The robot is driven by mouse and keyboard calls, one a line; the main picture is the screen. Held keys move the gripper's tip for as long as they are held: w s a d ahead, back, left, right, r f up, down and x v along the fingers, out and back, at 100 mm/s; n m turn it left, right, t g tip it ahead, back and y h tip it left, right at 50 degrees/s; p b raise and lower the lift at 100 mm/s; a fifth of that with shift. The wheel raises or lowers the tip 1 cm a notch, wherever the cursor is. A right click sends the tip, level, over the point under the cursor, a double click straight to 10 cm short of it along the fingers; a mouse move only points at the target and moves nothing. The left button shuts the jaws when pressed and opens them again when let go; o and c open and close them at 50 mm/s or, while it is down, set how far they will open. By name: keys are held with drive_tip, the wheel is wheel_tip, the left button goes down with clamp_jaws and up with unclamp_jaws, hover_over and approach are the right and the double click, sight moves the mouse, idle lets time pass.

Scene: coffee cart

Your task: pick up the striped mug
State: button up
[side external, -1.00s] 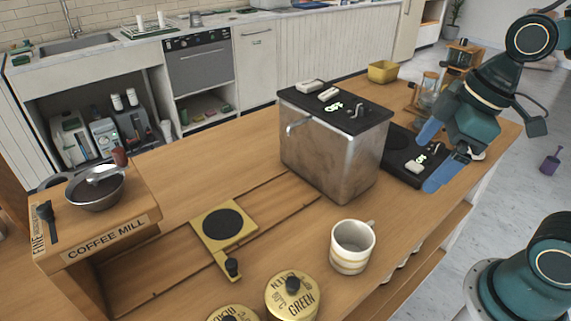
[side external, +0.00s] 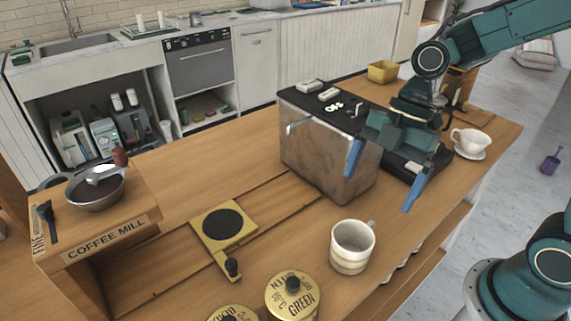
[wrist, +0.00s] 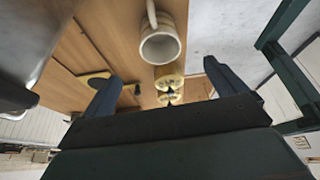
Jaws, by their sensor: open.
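The striped mug (side external: 352,247) is white with yellowish bands. It stands upright on the wooden counter, in front of the metal machine, with its handle at the upper right in the side view. In the wrist view the mug (wrist: 160,46) shows at upper centre, its opening toward the camera and its handle pointing up. My gripper (side external: 382,192) is open and empty, with blue fingers spread. It is above and behind the mug in the side view, near the machine's right side, and apart from the mug. In the wrist view my gripper (wrist: 160,85) shows a finger at each side.
The metal machine (side external: 325,155) stands close left of my gripper. Gold canisters (side external: 293,297) are at the front, near the mug. A white cup (side external: 470,140) on a saucer is at the right. The coffee mill box (side external: 108,235) is at far left.

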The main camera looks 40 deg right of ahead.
hover_over(352, 243)
drive_tip(key=s+a, duration=0.1)
drive_tip(key=s, duration=0.1)
drive_tip(key=shift+w+f, duration=0.2)
drive_tip(key=shift+f, duration=3.75)
drive_tip(key=shift+x, duration=2.6)
drive_tip(key=shift+c, duration=0.5)
drive_tip(key=c, duration=1.1)
